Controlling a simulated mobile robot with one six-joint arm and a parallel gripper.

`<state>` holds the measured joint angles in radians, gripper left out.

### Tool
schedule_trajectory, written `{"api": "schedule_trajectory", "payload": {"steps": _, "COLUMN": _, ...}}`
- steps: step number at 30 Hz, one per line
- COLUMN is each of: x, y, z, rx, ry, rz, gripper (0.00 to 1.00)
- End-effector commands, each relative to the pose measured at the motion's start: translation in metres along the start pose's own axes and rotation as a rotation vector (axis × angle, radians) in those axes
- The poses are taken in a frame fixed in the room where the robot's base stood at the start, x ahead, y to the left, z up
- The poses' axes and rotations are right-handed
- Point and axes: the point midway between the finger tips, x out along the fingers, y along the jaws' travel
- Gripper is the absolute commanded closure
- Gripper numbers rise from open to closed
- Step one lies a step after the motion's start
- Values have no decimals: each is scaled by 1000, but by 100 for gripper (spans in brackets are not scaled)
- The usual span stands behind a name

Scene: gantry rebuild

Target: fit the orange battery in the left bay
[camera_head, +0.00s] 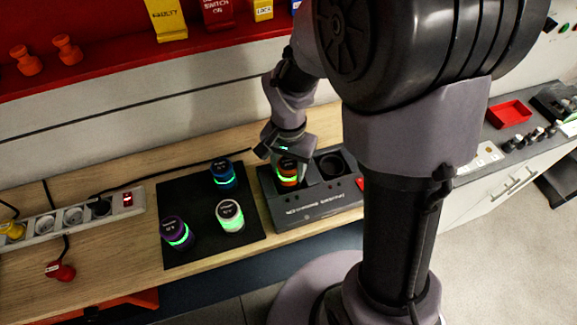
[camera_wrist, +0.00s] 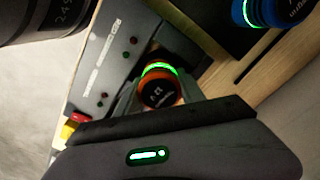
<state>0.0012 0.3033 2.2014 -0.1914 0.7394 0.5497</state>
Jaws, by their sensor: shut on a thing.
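The orange battery (camera_head: 288,173) has a lit green ring and is upright at the left bay of the dark charger (camera_head: 305,212). My gripper (camera_head: 287,157) is shut on it from above. In the wrist view, the battery (camera_wrist: 158,92) shows its dark end cap between my fingers, with the charger (camera_wrist: 118,62) beside and beneath it. My gripper and the battery hide the left bay, so I cannot tell how deep the battery sits in it.
A black mat (camera_head: 195,208) left of the charger holds a blue battery (camera_head: 223,174), a white battery (camera_head: 230,216) and a purple battery (camera_head: 177,233). A power strip (camera_head: 53,221) lies further left. My arm hides part of the bench on the right.

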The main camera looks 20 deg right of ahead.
Motion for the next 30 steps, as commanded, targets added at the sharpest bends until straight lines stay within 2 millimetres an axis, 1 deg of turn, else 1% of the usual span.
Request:
{"api": "schedule_trajectory", "payload": {"steps": 2, "x": 2, "y": 0, "z": 0, "rx": 0, "ry": 0, "rz": 0, "gripper": 100}}
{"api": "schedule_trajectory", "payload": {"steps": 3, "x": 2, "y": 0, "z": 0, "rx": 0, "ry": 0, "rz": 0, "gripper": 48}}
{"api": "schedule_trajectory", "payload": {"steps": 4, "x": 1, "y": 0, "z": 0, "rx": 0, "ry": 0, "rz": 0, "gripper": 45}}
{"api": "schedule_trajectory", "payload": {"steps": 14, "x": -1, "y": 0, "z": 0, "rx": 0, "ry": 0, "rz": 0, "gripper": 45}}
{"api": "schedule_trajectory", "payload": {"steps": 17, "x": -9, "y": 0, "z": 0, "rx": 0, "ry": 1, "rz": 0, "gripper": 45}}
{"api": "schedule_trajectory", "payload": {"steps": 30, "x": -60, "y": 0, "z": 0, "rx": 0, "ry": 0, "rz": -1, "gripper": 45}}
